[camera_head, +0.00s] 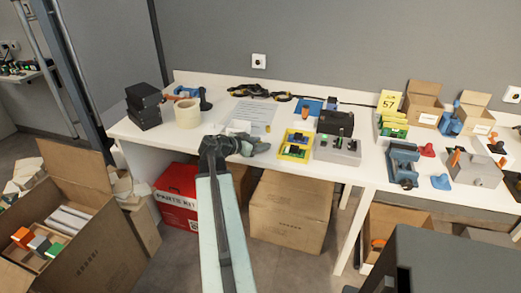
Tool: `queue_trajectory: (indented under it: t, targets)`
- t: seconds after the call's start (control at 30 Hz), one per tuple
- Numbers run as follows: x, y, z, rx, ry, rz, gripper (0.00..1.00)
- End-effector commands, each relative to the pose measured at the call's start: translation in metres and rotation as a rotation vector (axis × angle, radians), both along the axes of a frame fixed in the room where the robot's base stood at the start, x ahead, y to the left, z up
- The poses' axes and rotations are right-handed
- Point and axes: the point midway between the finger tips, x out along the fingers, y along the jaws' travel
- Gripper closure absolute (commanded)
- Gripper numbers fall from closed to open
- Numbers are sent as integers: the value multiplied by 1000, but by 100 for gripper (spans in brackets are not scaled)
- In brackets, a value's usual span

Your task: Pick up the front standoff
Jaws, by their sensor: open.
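My gripper (258,147) is at the end of my pale arm, over the front edge of the white workbench (225,93). Its dark jaws point to the right and are open, with nothing visible between them. A small brass-coloured upright piece (268,128) stands just beyond the jaws, apart from them in the picture. It may be a standoff, but it is too small to be sure. No second standoff can be made out; part of the bench behind my gripper is hidden.
A yellow tray with a green board (295,145) and a grey fixture box (338,150) stand right of my gripper. A white sheet (252,111) lies behind it. A tape roll (187,113) and black boxes (144,105) stand left. Cartons (290,208) sit below the bench.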

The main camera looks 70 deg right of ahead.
Motion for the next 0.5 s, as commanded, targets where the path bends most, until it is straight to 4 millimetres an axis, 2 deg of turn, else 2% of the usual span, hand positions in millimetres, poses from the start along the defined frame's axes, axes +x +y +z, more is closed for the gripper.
queue_trajectory:
  t: [0.17, 0.2, 0.33, 0.5]
  targets:
    - [-1, -1, 0, 0, 0, 0, 58]
    - [-1, -1, 0, 0, 0, 0, 64]
    - [-1, -1, 0, 0, 0, 0, 100]
    - [-1, -1, 0, 0, 0, -1, 100]
